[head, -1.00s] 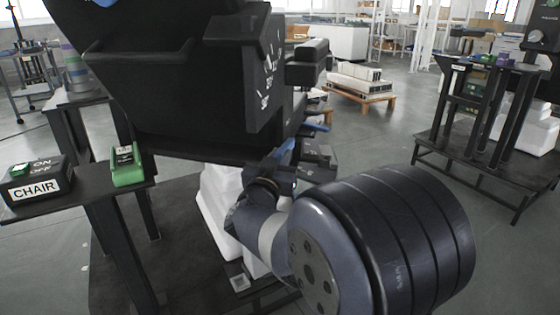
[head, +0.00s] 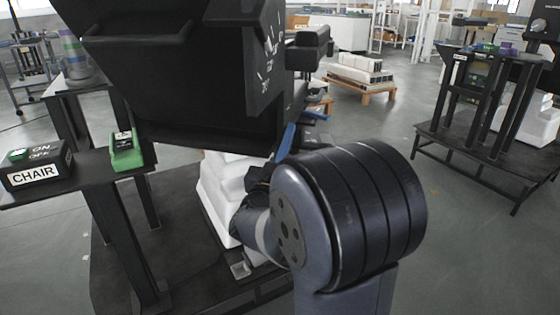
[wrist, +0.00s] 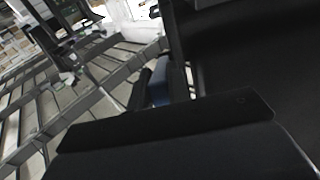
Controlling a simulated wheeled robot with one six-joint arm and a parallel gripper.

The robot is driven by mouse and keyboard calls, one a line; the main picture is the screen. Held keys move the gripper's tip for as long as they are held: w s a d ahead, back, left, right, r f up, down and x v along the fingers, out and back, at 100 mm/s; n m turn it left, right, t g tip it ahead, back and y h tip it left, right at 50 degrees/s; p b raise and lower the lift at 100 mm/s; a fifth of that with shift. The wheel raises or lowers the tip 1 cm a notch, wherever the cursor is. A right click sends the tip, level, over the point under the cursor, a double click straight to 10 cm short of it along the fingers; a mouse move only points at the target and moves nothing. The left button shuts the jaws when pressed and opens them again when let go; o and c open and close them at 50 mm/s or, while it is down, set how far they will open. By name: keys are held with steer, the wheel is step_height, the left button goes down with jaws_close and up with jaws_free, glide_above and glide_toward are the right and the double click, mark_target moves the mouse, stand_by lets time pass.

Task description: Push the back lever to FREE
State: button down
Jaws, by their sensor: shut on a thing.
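A blue lever (head: 286,142) stands out steeply below the side of the black chair seat (head: 165,100) in the head view. My gripper (wrist: 160,88) is shut on this blue lever, whose blue part (wrist: 160,92) shows between dark fingers in the wrist view. In the head view my own arm hides most of the gripper and the lever's lower end. I cannot read any FREE mark or tell the lever's exact setting.
A CHAIR switch box (head: 38,165) and a green device (head: 126,151) stand on a black side stand at left. Another dark stand (head: 490,110) is at right, with open grey floor between.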

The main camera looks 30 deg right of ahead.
steer(key=shift+f, duration=0.15)
steer(key=c, duration=1.3)
jaws_free()
steer(key=shift+w+d, duration=0.2)
steer(key=shift+s+a, duration=0.1)
steer(key=shift+a, duration=0.05)
steer(key=shift+s+a, duration=0.2)
steer(key=p+v, duration=0.2)
steer(key=v, duration=0.8)
steer(key=shift+p, duration=0.35)
steer(key=shift+d, duration=0.1)
